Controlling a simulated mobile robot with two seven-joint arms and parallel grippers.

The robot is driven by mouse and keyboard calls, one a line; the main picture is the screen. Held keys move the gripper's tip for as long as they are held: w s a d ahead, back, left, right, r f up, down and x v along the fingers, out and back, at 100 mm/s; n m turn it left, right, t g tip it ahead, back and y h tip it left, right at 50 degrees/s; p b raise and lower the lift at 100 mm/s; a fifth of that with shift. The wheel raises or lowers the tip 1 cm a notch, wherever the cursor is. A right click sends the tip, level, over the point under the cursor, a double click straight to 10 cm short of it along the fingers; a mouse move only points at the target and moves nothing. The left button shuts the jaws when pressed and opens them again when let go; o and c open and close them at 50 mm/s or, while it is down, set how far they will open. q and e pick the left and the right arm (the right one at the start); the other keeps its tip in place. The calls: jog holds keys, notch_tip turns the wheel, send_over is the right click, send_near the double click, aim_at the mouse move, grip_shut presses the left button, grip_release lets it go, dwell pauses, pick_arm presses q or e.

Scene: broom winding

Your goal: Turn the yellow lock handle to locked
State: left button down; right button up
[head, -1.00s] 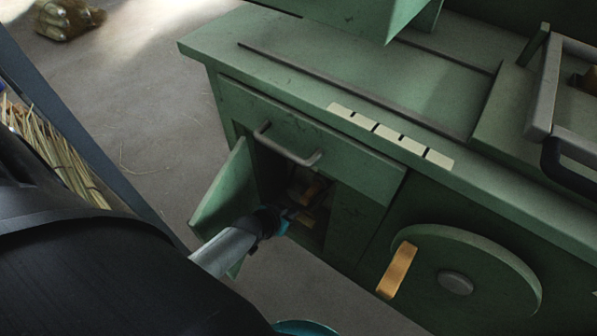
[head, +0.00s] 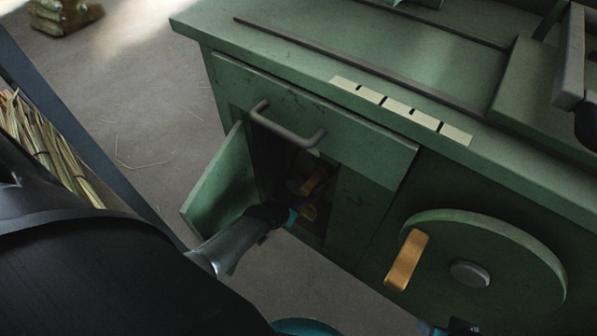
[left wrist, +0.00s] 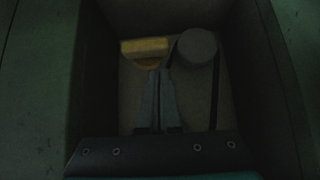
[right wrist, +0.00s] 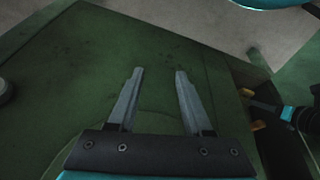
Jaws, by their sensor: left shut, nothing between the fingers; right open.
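The yellow lock handle (left wrist: 145,48) is a short yellow bar inside the dark cabinet compartment. Beside it on the right is a round grey part (left wrist: 197,45). My left gripper (left wrist: 163,73) is shut and empty, its tips just below the bar; I cannot tell if they touch it. In the head view my left gripper (head: 299,215) reaches into the compartment, where yellow parts (head: 314,181) show in shadow. The handle's exact angle is unclear. My right gripper (right wrist: 157,72) is open and empty, facing a green panel outside the compartment.
The open green door (head: 213,185) stands left of my left gripper. A drawer handle (head: 287,130) juts out above the compartment. A green wheel (head: 510,255) with an orange crank grip (head: 406,262) is to the right. Straw bristles (head: 45,150) lie at far left.

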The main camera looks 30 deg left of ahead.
pick_arm(q)
jog(key=shift+f+b, duration=0.6)
jog(key=shift+f, duration=0.25)
pick_arm(e)
jog(key=shift+r, duration=1.6)
pick_arm(q)
jog(key=shift+a, duration=0.15)
pick_arm(e)
jog(key=shift+s, duration=0.1)
jog(key=shift+r, duration=0.1)
pick_arm(q)
jog(key=shift+f, duration=0.1)
pick_arm(e)
jog(key=shift+r+t, duration=0.2)
jog(key=shift+t, duration=0.1)
